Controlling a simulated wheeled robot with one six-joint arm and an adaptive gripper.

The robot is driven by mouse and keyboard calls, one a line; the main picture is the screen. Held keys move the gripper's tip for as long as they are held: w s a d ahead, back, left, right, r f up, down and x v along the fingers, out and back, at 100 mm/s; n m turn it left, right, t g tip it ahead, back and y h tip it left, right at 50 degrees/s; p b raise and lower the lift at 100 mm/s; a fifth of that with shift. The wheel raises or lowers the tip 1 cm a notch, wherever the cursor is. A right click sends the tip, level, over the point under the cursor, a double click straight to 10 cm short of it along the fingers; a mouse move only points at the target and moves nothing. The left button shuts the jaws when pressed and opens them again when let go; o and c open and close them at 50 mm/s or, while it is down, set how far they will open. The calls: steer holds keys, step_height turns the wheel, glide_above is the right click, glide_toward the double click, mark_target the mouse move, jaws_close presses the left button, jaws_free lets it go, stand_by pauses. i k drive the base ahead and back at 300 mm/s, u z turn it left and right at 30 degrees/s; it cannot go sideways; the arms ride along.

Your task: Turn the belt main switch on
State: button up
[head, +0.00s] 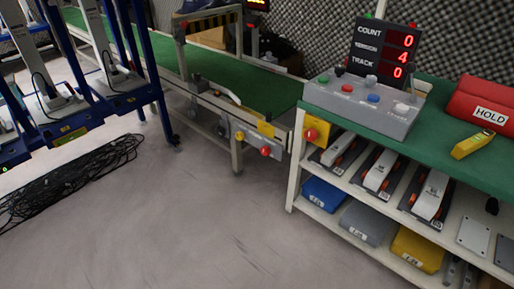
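A yellow plate with a red knob (311,134), which looks like a main switch, is on the left end of the shelf bench in the head view. The knob's exact position is too small to read. The green conveyor belt (225,75) runs from the upper left towards this bench. On the conveyor's near end are a grey box with a red button (265,151) and a yellow label. No labels show which of these is the belt main switch. My gripper is not in view.
A grey control box (362,108) with coloured buttons and a lit counter display (384,48) stand on the green bench top. Blue racks (85,100) and tangled black cables (75,178) are at the left. The grey floor in the middle is clear.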

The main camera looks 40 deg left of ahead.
mark_target(311, 134)
steer(key=u, duration=0.2)
steer(key=k, duration=0.4)
steer(key=u, duration=0.1)
steer(key=i, duration=0.65)
steer(key=u, duration=0.75)
steer(key=i, duration=0.55)
steer(key=z, duration=1.25)
steer(key=k, duration=0.55)
steer(key=u, duration=0.45)
